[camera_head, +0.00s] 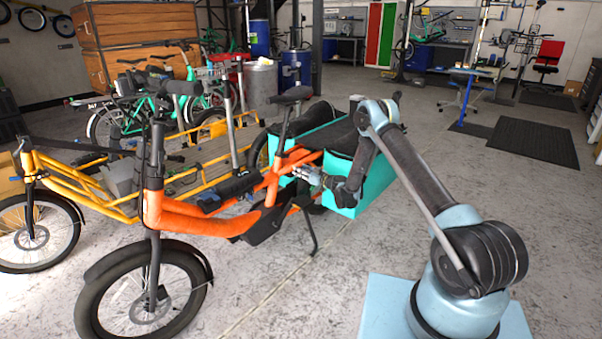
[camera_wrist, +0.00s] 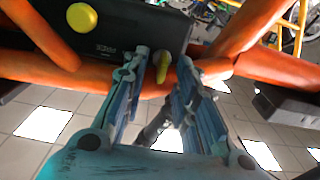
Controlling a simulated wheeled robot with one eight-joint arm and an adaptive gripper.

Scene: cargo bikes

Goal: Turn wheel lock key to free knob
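The orange cargo bike (camera_head: 225,215) stands in front of my arm, with my gripper (camera_head: 308,177) at its rear frame. In the wrist view, a small yellow key (camera_wrist: 162,72) sticks out below a dark box (camera_wrist: 125,35) on the orange frame. A round yellow knob (camera_wrist: 82,17) sits on the same box, up and to the left of the key. My gripper (camera_wrist: 163,62) is open, with its fingertips on either side of the key. A gap seems to show on both sides, so I see no clear grip. The key and knob are too small or hidden in the head view.
Teal bags (camera_head: 360,170) hang on the rear of the bike beside my forearm. A yellow cargo bike (camera_head: 85,185) stands close behind on the left. Orange tubes (camera_wrist: 35,35) surround the box near my fingers. The floor to the right is mostly clear.

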